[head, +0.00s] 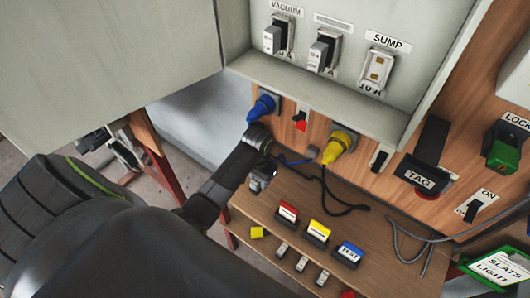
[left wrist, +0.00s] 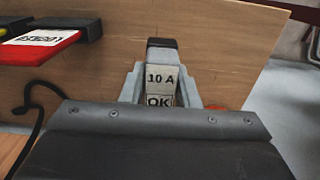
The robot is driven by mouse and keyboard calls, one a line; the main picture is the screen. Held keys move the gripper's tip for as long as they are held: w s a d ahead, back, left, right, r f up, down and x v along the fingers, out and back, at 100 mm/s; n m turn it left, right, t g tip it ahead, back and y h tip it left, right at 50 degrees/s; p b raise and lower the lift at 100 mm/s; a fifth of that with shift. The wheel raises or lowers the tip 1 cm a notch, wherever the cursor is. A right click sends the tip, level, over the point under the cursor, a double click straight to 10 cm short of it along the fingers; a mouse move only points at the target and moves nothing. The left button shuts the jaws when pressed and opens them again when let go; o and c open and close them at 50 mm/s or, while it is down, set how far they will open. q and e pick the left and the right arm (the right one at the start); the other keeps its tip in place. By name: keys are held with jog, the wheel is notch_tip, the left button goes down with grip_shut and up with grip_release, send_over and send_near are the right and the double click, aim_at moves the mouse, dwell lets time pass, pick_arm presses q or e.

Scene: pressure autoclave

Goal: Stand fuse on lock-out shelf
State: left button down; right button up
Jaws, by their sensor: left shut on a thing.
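My left gripper (head: 262,178) is over the back left of the wooden shelf (head: 360,215) in the head view, and is largely hidden by my arm. In the left wrist view, its jaws (left wrist: 160,90) are shut on a fuse (left wrist: 160,82) with a dark top and a pale face reading "10 A" and "OK". The fuse looks upright in that view. Whether its base touches the shelf is hidden. The SUMP holder (head: 378,70) on the grey panel is bare, with its contacts showing. My right gripper is not in view.
Red (head: 287,213), yellow (head: 317,233) and blue (head: 349,254) labelled blocks stand on the shelf, with small grey pieces (head: 301,263) in front. A black cable (head: 345,208) loops behind them. Blue (head: 262,107) and yellow (head: 340,146) plugs stick out above.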

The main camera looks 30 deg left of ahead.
pick_arm(q)
jog(key=shift+f, duration=3.05)
jog(key=c, duration=1.1)
grip_release()
jog(key=shift+f, duration=0.1)
notch_tip(320, 180, up, 12)
jog(key=shift+r, duration=0.1)
